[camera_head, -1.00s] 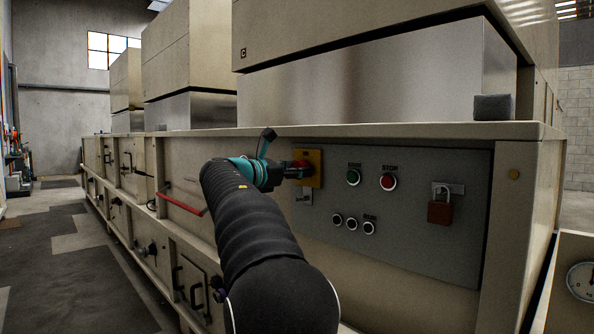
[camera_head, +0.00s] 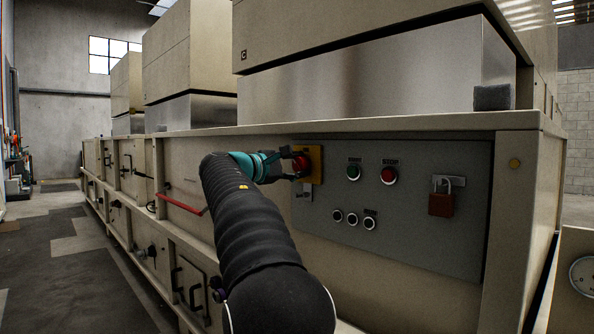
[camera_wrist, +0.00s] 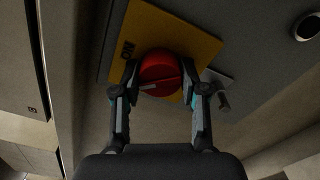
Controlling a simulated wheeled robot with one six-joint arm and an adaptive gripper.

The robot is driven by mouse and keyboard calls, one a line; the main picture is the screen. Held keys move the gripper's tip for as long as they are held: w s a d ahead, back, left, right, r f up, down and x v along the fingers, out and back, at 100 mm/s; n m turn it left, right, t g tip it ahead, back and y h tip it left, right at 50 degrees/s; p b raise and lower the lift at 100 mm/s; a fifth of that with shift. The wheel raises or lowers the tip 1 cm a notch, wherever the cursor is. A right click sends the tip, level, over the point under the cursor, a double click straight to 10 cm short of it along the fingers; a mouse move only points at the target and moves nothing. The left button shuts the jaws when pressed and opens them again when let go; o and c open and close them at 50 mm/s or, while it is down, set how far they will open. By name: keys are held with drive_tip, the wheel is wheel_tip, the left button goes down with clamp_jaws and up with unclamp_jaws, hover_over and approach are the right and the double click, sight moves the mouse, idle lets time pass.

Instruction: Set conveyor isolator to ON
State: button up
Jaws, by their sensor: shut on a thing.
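The conveyor isolator is a red rotary knob (camera_wrist: 160,72) on a yellow plate (camera_wrist: 198,42) in the wrist view. The word ON shows on the plate near its left edge in that view. In the head view the red knob (camera_head: 312,158) and the yellow plate (camera_head: 315,178) sit at the left end of the grey panel. My gripper (camera_wrist: 160,83) is shut on the knob, one finger on each side of it. In the head view my gripper (camera_head: 300,164) reaches the knob from the left and partly covers it. A pale mark crosses the knob's face.
The grey panel (camera_head: 430,245) also carries a green button (camera_head: 353,173), a red stop button (camera_head: 389,175), several small dark buttons (camera_head: 352,219) and a red padlock (camera_head: 440,203). A small metal bracket (camera_wrist: 218,80) is beside the plate. A red bar handle (camera_head: 182,204) lies left of my arm.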

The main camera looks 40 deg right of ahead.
drive_tip(key=m+b, duration=0.1)
drive_tip(key=m, duration=0.3)
drive_tip(key=shift+f+m+b, duration=0.15)
drive_tip(key=shift+m+b, duration=0.15)
drive_tip(key=shift+b, duration=0.1)
drive_tip(key=shift+m+b, duration=0.6)
drive_tip(key=shift+m, duration=0.9)
drive_tip(key=o, duration=1.1)
drive_tip(key=shift+o, duration=0.2)
drive_tip(key=s+a, duration=0.1)
drive_tip(key=a, duration=1.1)
